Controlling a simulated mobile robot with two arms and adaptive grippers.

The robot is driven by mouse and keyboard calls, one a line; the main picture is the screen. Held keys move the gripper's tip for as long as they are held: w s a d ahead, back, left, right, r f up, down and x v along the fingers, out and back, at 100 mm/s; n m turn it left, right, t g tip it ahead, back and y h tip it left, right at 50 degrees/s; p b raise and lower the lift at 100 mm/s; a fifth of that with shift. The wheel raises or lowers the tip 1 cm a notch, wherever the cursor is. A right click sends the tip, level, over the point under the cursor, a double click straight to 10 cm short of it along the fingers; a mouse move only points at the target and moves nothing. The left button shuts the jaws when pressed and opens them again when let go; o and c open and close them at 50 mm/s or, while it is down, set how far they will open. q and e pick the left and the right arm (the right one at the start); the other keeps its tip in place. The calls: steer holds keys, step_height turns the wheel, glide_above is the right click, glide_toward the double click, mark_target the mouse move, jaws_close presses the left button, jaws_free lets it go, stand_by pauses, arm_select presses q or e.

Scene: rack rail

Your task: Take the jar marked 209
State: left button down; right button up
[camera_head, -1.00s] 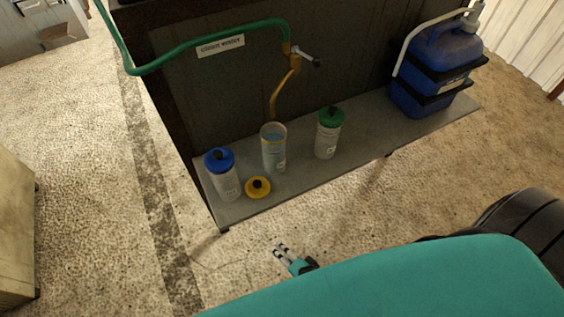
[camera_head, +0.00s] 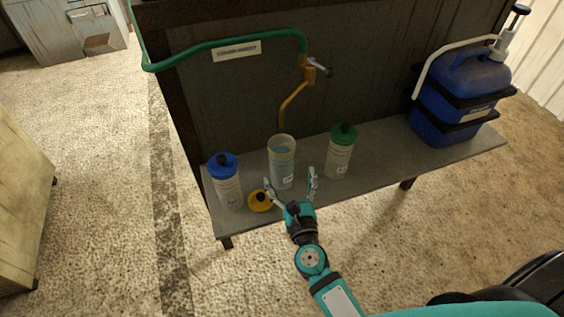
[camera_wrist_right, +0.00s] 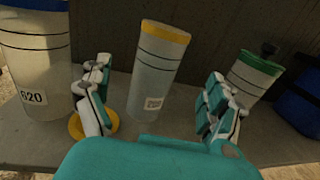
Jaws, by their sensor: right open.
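An open jar (camera_head: 281,166) with a yellow rim and bluish liquid stands upright on the grey shelf (camera_head: 380,143); it is central in the right wrist view (camera_wrist_right: 158,75). Its small label is too blurred to read for sure. My right gripper (camera_head: 290,184) is open and empty, just in front of this jar, with its fingers spread to either side. A blue-lidded jar (camera_head: 227,185) stands to the left; its label reads 620 in the wrist view (camera_wrist_right: 30,70). A green-lidded jar (camera_head: 339,158) stands to the right, its label unreadable. My left gripper is not in view.
A loose yellow lid (camera_head: 260,202) lies on the shelf beside the gripper's left finger. An orange spout (camera_head: 290,100) on a green pipe (camera_head: 225,42) hangs above the open jar. A blue canister (camera_head: 463,95) with a pump stands at the right end.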

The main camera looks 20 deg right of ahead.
glide_toward(280, 145)
steer(key=shift+w+d+f, duration=0.1)
steer(key=shift+w+f, duration=0.1)
steer(key=shift+w, duration=0.8)
steer(key=shift+w+r+p, duration=0.1)
steer(key=shift+w+p, duration=0.2)
steer(key=shift+p, duration=0.05)
steer(key=w, duration=0.4)
steer(key=shift+w+d+p, duration=0.2)
steer(key=shift+w+p, duration=0.05)
steer(key=shift+p, duration=0.15)
steer(key=shift+s, duration=0.1)
steer(key=c, duration=1.6)
steer(key=shift+c, duration=1)
steer(key=shift+r, duration=0.1)
